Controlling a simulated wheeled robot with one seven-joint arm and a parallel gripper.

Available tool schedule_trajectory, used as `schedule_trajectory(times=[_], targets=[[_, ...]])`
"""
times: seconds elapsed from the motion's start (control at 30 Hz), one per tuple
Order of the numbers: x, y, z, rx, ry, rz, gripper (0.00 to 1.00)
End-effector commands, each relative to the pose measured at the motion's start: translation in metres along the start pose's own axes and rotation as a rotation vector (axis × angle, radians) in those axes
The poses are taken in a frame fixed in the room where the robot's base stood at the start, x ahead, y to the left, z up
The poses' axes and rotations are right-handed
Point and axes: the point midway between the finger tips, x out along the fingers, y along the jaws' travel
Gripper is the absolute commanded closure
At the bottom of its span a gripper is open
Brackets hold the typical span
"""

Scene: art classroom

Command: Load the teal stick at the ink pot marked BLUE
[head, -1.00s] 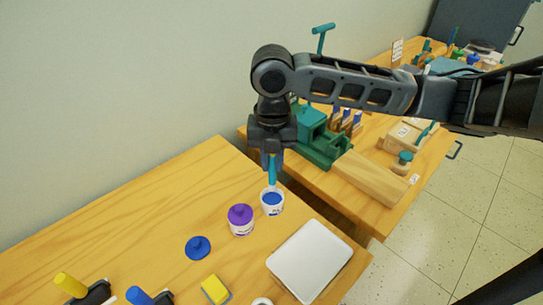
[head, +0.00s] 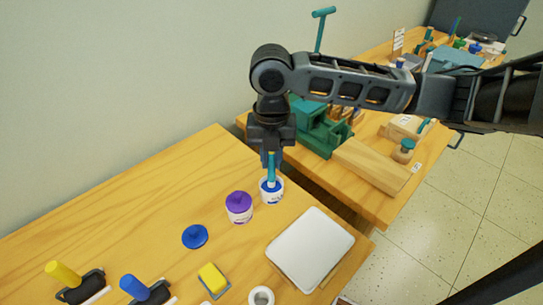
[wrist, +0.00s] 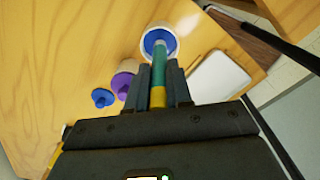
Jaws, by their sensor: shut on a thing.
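The teal stick (head: 271,168) is upright in my gripper (head: 271,157), which is shut on it. In the wrist view the stick (wrist: 158,70) shows a yellow band between the fingers (wrist: 158,88), and its far end overlaps the blue ink in the open pot. In the head view the stick's lower end is at the mouth of this white ink pot (head: 271,195), which also shows in the wrist view (wrist: 173,47). I cannot tell how deep the tip is. The pot's label is too small to read. A blue lid (head: 195,236) lies on the table to the left.
A purple-lidded pot (head: 239,207) stands close to the left of the open pot. A white tray (head: 310,248) lies to the right. A yellow block (head: 213,278) and yellow and blue rollers (head: 147,290) are nearer. A green press (head: 322,130) is on the table behind.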

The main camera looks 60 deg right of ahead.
Motion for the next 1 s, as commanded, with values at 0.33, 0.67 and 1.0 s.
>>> schedule_trajectory(times=[0.33, 0.67, 1.0], targets=[[0.0022, 0.0000, 0.0000, 0.000, 0.000, 0.000, 1.00], [0.0058, 0.0000, 0.0000, 0.000, 0.000, 0.000, 1.00], [0.0095, 0.0000, 0.0001, 0.000, 0.000, 0.000, 1.00]])
